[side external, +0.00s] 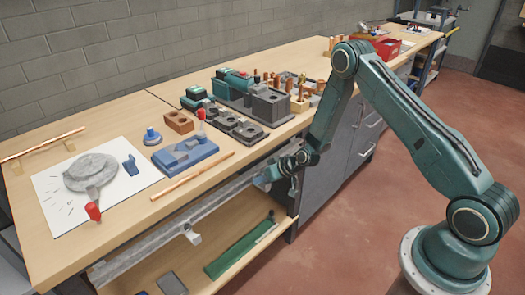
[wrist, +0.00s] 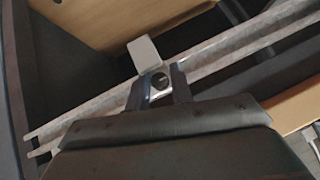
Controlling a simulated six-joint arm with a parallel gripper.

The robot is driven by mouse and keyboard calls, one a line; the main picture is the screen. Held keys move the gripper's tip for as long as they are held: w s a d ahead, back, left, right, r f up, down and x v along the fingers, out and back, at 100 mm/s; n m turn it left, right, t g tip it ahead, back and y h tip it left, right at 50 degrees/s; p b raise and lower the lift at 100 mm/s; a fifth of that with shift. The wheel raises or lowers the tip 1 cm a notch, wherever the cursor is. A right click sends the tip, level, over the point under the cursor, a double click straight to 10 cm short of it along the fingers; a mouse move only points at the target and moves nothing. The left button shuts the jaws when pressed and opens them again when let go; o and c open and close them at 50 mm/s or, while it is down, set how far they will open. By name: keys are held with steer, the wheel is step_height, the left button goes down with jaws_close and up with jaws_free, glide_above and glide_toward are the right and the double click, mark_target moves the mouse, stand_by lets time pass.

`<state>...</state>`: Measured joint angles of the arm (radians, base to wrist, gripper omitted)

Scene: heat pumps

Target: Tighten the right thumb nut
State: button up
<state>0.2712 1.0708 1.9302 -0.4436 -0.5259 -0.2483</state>
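A long grey metal rail (side external: 150,245) runs along the front of the bench, below its top. A pale fitting with a flat tab, which looks like the left thumb nut (side external: 193,236), sits on it toward the left. My gripper (side external: 262,181) is at the rail's right part and hides what is there in the side view. In the wrist view, a pale square tab (wrist: 145,53) and a dark round hub, apparently the right thumb nut (wrist: 159,83), lie at the rail. My gripper's fingers (wrist: 157,92) stand on either side of the hub; contact is unclear.
The wooden bench top (side external: 120,135) lies above the rail, with a copper pipe (side external: 190,175) near its front edge. A lower shelf (side external: 235,245) holds a green long object (side external: 240,250). Grey cabinets (side external: 345,140) stand right of the gripper. The floor in front is clear.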

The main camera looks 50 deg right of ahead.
steer(key=shift+o, duration=0.3)
step_height(320, 180, up, 2)
steer(key=shift+d, duration=0.1)
steer(key=shift+s+f+v, duration=0.1)
steer(key=shift+v, duration=0.75)
steer(key=shift+s+f+v, duration=0.15)
steer(key=shift+v, duration=0.65)
steer(key=shift+r, duration=0.1)
